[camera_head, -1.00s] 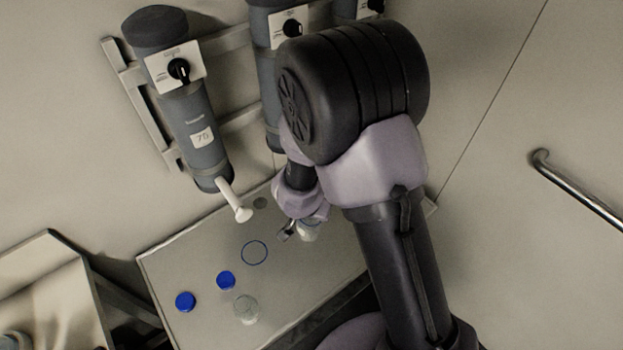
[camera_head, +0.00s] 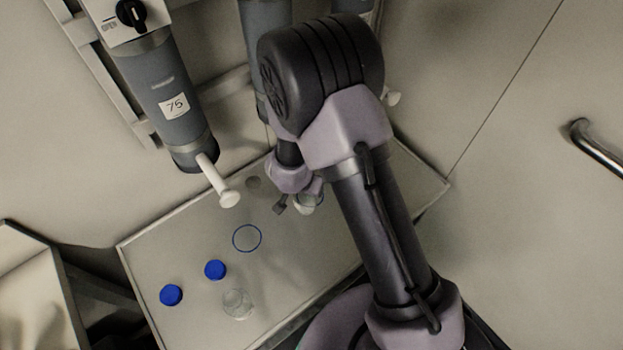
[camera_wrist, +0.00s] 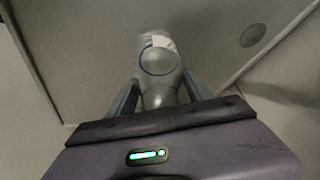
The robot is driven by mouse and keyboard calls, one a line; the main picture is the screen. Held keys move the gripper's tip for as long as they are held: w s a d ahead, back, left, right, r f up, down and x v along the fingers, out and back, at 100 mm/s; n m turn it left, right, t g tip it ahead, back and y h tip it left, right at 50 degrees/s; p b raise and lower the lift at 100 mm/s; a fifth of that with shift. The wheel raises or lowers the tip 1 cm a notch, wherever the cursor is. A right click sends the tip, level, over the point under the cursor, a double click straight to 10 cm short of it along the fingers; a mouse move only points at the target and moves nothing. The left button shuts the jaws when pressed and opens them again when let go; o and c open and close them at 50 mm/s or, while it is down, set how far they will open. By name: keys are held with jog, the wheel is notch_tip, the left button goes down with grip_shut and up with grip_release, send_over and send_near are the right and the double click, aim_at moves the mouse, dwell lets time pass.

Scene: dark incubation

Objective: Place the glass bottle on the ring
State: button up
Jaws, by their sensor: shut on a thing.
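The glass bottle (camera_wrist: 160,72) is between the two fingers of my gripper (camera_wrist: 160,98) in the wrist view. It is clear and greyish with a pale patch on it. In the head view my gripper (camera_head: 296,204) is shut on the bottle (camera_head: 309,204), which is partly hidden by my wrist. The bottle appears close to the table's surface; I cannot tell whether it touches. The thin blue ring (camera_head: 234,239) lies flat on the table to the left of my gripper and is empty.
On the table (camera_head: 160,248) are two blue caps (camera_head: 215,270) (camera_head: 171,295) and another clear glass vessel (camera_head: 237,304). A dark round spot (camera_head: 253,182) lies behind the ring. A grey cylinder (camera_head: 165,100) with a white spout (camera_head: 228,197) overhangs the back left.

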jog(key=w, duration=0.1)
jog(key=w+d, duration=0.1)
jog(key=w, duration=0.1)
jog(key=w+d+f, duration=0.1)
jog(key=shift+w+f, duration=0.1)
jog(key=shift+w, duration=0.15)
jog(key=shift+a+f+b, duration=0.1)
jog(key=shift+b, duration=0.25)
jog(key=shift+s, duration=0.1)
jog(key=o, duration=1.6)
